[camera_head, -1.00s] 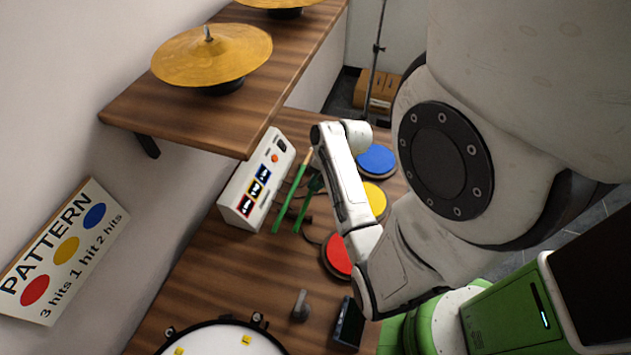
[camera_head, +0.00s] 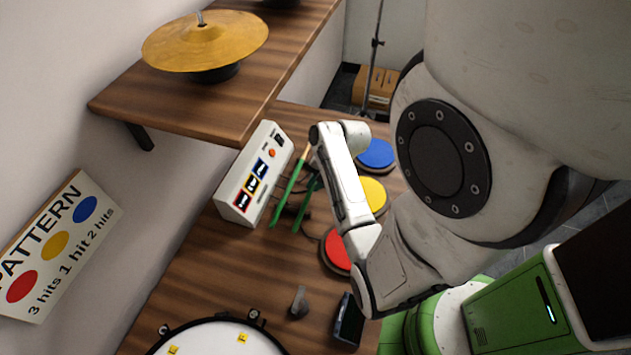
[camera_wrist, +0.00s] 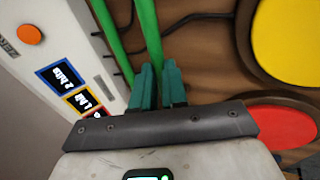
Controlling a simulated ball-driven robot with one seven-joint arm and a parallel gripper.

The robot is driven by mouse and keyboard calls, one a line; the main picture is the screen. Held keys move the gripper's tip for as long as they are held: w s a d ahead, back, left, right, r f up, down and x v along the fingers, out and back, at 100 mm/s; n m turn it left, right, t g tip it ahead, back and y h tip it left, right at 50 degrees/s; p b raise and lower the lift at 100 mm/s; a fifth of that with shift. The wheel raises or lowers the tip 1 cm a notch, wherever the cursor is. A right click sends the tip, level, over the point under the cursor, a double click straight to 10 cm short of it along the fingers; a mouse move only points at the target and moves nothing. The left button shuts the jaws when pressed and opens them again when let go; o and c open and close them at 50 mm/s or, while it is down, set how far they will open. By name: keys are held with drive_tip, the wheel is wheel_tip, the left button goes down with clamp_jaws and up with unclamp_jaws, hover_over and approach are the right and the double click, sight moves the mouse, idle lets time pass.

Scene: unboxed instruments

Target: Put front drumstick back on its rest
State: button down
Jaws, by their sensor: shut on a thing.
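Two green drumsticks lie side by side in front of the white control box. The farther one (camera_head: 288,196) has a bare wood end and also shows left of my fingers in the wrist view (camera_wrist: 110,38). The nearer, front drumstick (camera_head: 301,216) runs to my gripper (camera_head: 314,183). In the wrist view, the front drumstick (camera_wrist: 149,35) comes down to the teal fingertips of my gripper (camera_wrist: 158,72), which are shut on it. My arm hides part of the sticks in the head view. I cannot make out the rest clearly.
The white box (camera_head: 254,175) stands left of the sticks. Blue (camera_head: 376,154), yellow (camera_head: 374,192) and red (camera_head: 335,250) pads lie to the right. A wooden shelf with a cymbal (camera_head: 205,42) overhangs at upper left. A drum (camera_head: 215,340) stands in front. Dark cables run near the sticks.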

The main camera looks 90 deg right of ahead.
drive_tip(key=shift+f, duration=0.3)
drive_tip(key=shift+f+b, duration=0.35)
drive_tip(key=shift+b, duration=0.05)
drive_tip(key=shift+f, duration=0.2)
drive_tip(key=c, duration=1.1)
unclamp_jaws()
drive_tip(key=v, duration=1)
drive_tip(key=shift+s+r, duration=0.15)
drive_tip(key=shift+r, duration=0.25)
